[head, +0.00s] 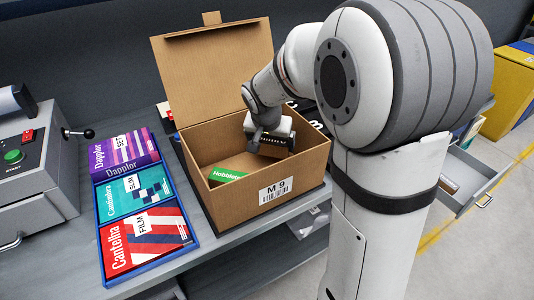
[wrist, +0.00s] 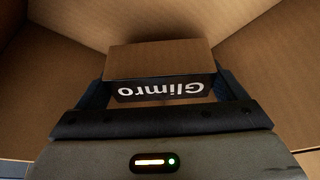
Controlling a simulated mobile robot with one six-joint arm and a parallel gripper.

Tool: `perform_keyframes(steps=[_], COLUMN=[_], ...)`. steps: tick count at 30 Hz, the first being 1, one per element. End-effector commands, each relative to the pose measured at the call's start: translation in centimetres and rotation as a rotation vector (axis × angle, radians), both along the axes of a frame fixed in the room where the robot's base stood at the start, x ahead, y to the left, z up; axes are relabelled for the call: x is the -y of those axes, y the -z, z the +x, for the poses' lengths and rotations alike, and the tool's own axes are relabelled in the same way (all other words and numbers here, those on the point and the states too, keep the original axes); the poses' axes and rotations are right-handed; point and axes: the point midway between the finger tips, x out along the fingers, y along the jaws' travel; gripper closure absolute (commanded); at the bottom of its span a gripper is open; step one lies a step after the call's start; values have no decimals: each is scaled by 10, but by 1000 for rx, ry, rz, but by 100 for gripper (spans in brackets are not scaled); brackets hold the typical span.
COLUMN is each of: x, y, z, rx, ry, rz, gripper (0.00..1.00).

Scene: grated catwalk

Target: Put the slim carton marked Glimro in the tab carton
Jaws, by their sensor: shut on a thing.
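The tab carton (head: 202,168) is an open brown box with a raised lid and an "M 9" label, standing on the grey shelf. My gripper (head: 270,143) reaches down inside it, toward the right part of its interior. In the wrist view my gripper (wrist: 165,98) is shut on the slim carton marked Glimro (wrist: 160,60), which is brown with a black side and white lettering. The lettering reads upside down there. Brown cardboard walls surround it. Whether the slim carton touches the carton's floor cannot be told.
A green Hobbler box (head: 226,175) lies inside the tab carton at the front left. A grey machine (head: 30,165) stands at far left. An open drawer (head: 478,170) is at the right.

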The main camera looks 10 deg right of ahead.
Motion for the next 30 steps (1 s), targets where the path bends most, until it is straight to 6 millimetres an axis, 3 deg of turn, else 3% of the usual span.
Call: perform_keyframes(steps=[8, 19, 20, 21, 23, 30], x=[-2, -3, -3, -3, -3, -3], y=[35, 40, 39, 38, 38, 38], z=[0, 0, 0, 0, 0, 0], rx=[-1, 1, 1, 1, 0, 0], ry=[-5, -6, -6, -6, -7, -7], rz=[0, 0, 0, 0, 0, 0], gripper=[33, 33, 9, 5, 1, 0])
